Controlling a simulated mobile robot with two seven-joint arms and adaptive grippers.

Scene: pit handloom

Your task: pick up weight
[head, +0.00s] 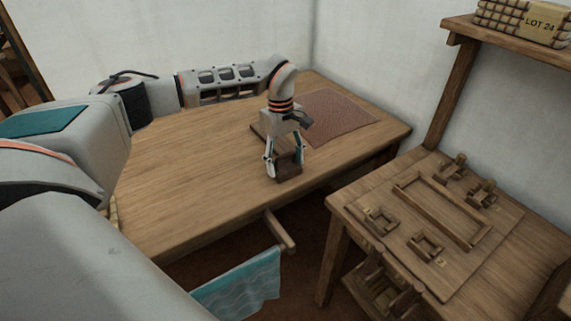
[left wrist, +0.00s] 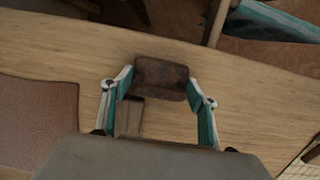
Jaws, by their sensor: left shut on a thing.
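The weight is a dark brown block (head: 287,167) near the front edge of the wooden table in the head view. My left gripper (head: 285,168) points down and is shut on it, one finger on each side. In the left wrist view the weight (left wrist: 162,78) sits between the fingertips of the left gripper (left wrist: 160,90). I cannot tell whether its underside touches the table. My right gripper is not in view.
A reddish-brown mat (head: 338,117) lies on the wooden table (head: 190,170) behind my gripper. A small wooden piece (left wrist: 130,117) lies beside the weight. A lower bench (head: 345,205) with wooden holders stands right. Teal cloth (head: 240,287) hangs below the front edge.

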